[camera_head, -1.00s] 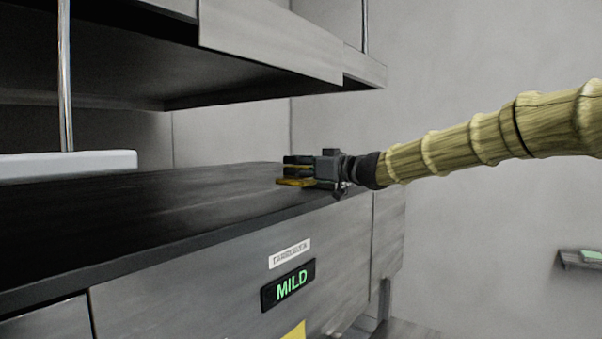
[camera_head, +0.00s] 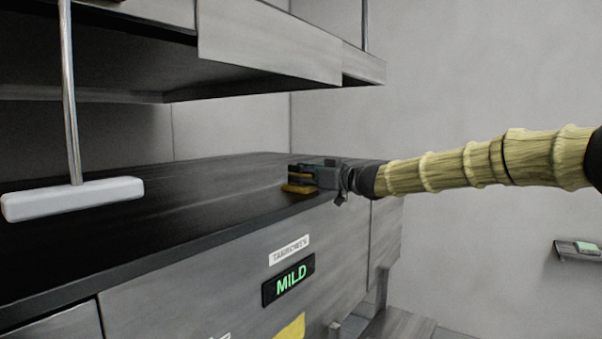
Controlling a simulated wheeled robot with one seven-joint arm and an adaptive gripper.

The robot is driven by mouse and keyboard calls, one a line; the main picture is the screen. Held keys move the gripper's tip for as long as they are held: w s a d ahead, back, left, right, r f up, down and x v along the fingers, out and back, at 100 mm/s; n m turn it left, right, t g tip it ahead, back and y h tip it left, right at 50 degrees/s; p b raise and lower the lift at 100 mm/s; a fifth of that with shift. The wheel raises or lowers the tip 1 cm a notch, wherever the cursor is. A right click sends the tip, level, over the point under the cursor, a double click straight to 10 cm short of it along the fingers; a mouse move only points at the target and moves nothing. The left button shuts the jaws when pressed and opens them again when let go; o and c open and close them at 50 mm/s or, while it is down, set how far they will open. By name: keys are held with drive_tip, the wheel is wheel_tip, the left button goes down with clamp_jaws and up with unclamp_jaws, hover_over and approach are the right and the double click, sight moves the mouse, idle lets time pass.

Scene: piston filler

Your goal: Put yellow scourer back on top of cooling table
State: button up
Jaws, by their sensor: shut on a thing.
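The yellow scourer (camera_head: 299,188) is a small flat yellow-orange piece at the fingers of my gripper (camera_head: 302,176). My gripper is shut on it, at the right end of a long dark worktop (camera_head: 190,205), which appears to be the cooling table's top. The scourer is at or just above the surface near the front right edge; I cannot tell whether it touches. Most of the scourer is hidden behind the fingers. My arm reaches in from the right.
A grey shelf (camera_head: 290,42) overhangs the worktop. The front panel carries a green "MILD" sign (camera_head: 288,281) and a white label (camera_head: 289,250). The middle of the worktop is clear. A small wall shelf (camera_head: 577,251) is at right.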

drive_tip(key=shift+s+a, duration=0.1)
drive_tip(key=shift+s, duration=0.1)
drive_tip(key=o, duration=1)
drive_tip(key=shift+w+f, duration=0.1)
drive_tip(key=shift+w, duration=0.05)
drive_tip(key=shift+s+d, duration=0.2)
drive_tip(key=shift+d, duration=0.1)
drive_tip(key=b+v, duration=0.3)
drive_tip(key=v, duration=0.8)
drive_tip(key=shift+s+d+b, duration=0.1)
drive_tip(key=shift+d+b, duration=0.05)
drive_tip(key=shift+b, duration=0.25)
